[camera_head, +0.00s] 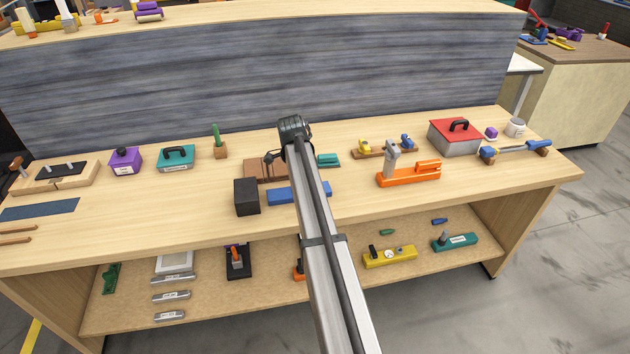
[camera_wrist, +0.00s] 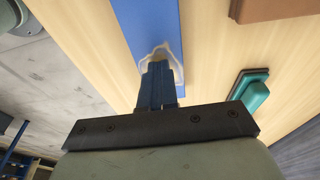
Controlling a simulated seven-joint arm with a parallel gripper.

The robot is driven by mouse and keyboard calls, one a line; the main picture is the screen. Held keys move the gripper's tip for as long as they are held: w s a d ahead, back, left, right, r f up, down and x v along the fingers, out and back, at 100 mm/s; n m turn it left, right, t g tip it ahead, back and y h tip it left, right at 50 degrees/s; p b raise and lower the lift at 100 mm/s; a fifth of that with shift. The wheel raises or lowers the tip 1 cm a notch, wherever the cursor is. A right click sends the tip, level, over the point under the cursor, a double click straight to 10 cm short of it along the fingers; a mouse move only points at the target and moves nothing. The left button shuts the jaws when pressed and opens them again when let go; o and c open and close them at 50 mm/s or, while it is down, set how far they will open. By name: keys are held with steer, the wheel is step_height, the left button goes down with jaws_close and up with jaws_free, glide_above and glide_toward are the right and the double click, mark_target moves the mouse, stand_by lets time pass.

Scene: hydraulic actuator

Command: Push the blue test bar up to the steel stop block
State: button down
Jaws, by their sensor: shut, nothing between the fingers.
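The blue test bar (camera_head: 283,194) lies flat on the bench top, partly hidden behind my arm. The dark stop block (camera_head: 246,196) stands just left of the bar, with a narrow gap seeming to remain between the bar's left end and the block. In the wrist view the bar (camera_wrist: 147,20) runs up to my gripper (camera_wrist: 160,65). My gripper is shut and empty, its fingertips at the bar's near part; I cannot tell whether they touch it. In the head view my arm hides the gripper. The stop block is out of the wrist view.
A brown block (camera_head: 262,170) and a small teal piece (camera_head: 328,160) lie behind the bar; both show in the wrist view. An orange fixture (camera_head: 408,175) stands to the right. The bench top left of the stop block is clear as far as the blue mat (camera_head: 40,209).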

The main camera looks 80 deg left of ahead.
steer(key=shift+s+d+f, duration=0.1)
steer(key=shift+s+f, duration=0.15)
steer(key=shift+s, duration=0.45)
steer(key=shift+s+f, duration=0.25)
steer(key=shift+s, duration=0.45)
steer(key=shift+r, duration=1.2)
step_height(320, 180, up, 12)
steer(key=s, duration=0.2)
steer(key=shift+r, duration=0.1)
